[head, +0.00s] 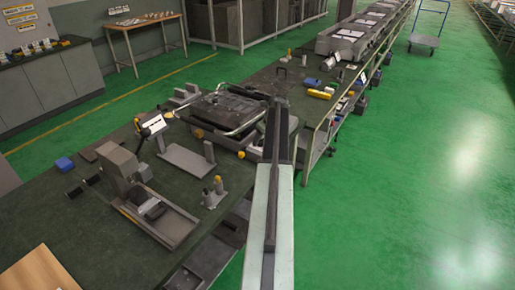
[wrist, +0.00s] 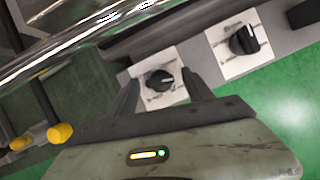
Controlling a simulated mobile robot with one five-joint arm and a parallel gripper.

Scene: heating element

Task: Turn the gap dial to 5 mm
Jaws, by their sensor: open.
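In the wrist view, two black round dials sit on white square plates with markings, fixed along a grey bar. The nearer dial (wrist: 159,81) lies between the fingertips of my gripper (wrist: 160,77), which is open, one finger on each side. I cannot tell whether the fingers touch it. The other dial (wrist: 244,40) is to the upper right, clear of the fingers. The plate markings are too small to read, so I cannot tell which is the gap dial or its setting. In the head view my arm covers this spot and the dials do not show.
Yellow-tipped rods (wrist: 60,133) stand at lower left. In the head view a dark machine (head: 228,108) sits on the green-topped bench (head: 60,225). Open green floor (head: 410,180) lies to the right.

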